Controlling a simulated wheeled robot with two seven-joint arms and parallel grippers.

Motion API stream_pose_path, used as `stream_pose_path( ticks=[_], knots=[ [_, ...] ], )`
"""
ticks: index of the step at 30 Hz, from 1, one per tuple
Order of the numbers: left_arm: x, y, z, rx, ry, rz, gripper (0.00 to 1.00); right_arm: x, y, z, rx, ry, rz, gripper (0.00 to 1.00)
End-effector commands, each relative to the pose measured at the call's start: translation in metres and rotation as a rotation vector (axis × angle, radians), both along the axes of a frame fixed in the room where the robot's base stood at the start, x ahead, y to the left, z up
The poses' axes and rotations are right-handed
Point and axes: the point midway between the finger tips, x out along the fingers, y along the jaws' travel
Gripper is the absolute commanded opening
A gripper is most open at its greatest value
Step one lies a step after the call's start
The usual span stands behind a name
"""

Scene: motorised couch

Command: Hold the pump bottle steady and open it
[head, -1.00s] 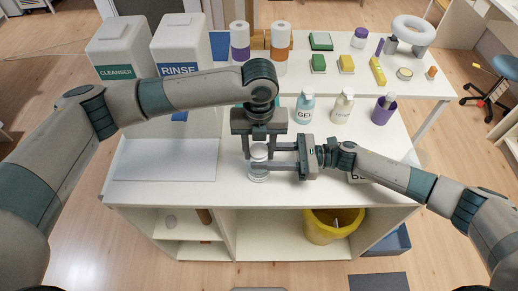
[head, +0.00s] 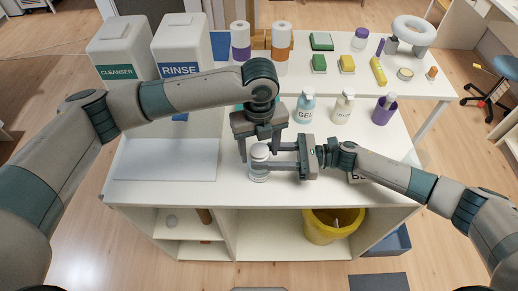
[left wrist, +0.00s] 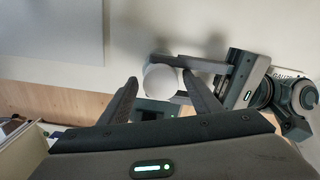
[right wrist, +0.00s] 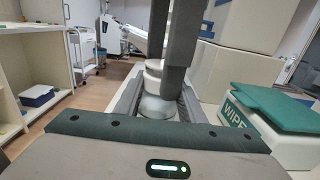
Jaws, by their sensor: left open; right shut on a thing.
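The pump bottle (head: 259,174), a small pale container with a round white top (head: 260,151), stands near the front edge of the white table. My right gripper (head: 271,161) comes from the right and is shut around its body. In the right wrist view the pale bottle (right wrist: 157,106) sits between the fingers, partly hidden by a dark vertical finger. My left gripper (head: 259,149) points down over the top, open, with one finger on each side of it. In the left wrist view the white round top (left wrist: 161,80) lies between the open fingertips.
CLEANSER (head: 121,50) and RINSE (head: 181,45) bins stand at the back left. A flat white panel (head: 165,160) lies at the left.

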Motion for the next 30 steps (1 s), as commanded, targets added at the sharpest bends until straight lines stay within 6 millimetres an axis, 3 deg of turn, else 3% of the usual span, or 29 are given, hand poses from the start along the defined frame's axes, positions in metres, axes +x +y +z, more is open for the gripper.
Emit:
stream_pose_path(
  ticks=[1,12,22,23,24,25,30],
  knots=[
    [0.001,0.000,0.002,-0.001,-0.002,0.000,0.58,-0.004,-0.002,-0.013,-0.019,0.007,-0.002,0.00],
    [0.001,-0.001,0.038,-0.002,-0.003,-0.001,0.58,-0.004,-0.002,-0.013,-0.018,0.007,-0.002,0.00],
    [0.000,0.000,0.043,-0.001,0.000,-0.001,0.58,-0.004,-0.002,-0.013,-0.018,0.007,-0.002,0.00],
    [0.000,0.000,0.043,-0.001,0.000,-0.001,0.58,-0.004,-0.002,-0.013,-0.018,0.007,-0.002,0.41],
    [0.000,0.000,0.043,-0.001,0.000,-0.001,0.58,-0.004,-0.002,-0.013,-0.018,0.008,-0.002,0.50],
    [0.000,0.000,0.043,-0.001,0.000,-0.001,0.58,-0.004,-0.002,-0.013,-0.018,0.008,-0.001,0.57],
    [0.000,0.000,0.043,-0.001,0.000,-0.001,0.58,-0.003,-0.001,-0.009,-0.012,0.005,0.000,0.58]
  ],
)
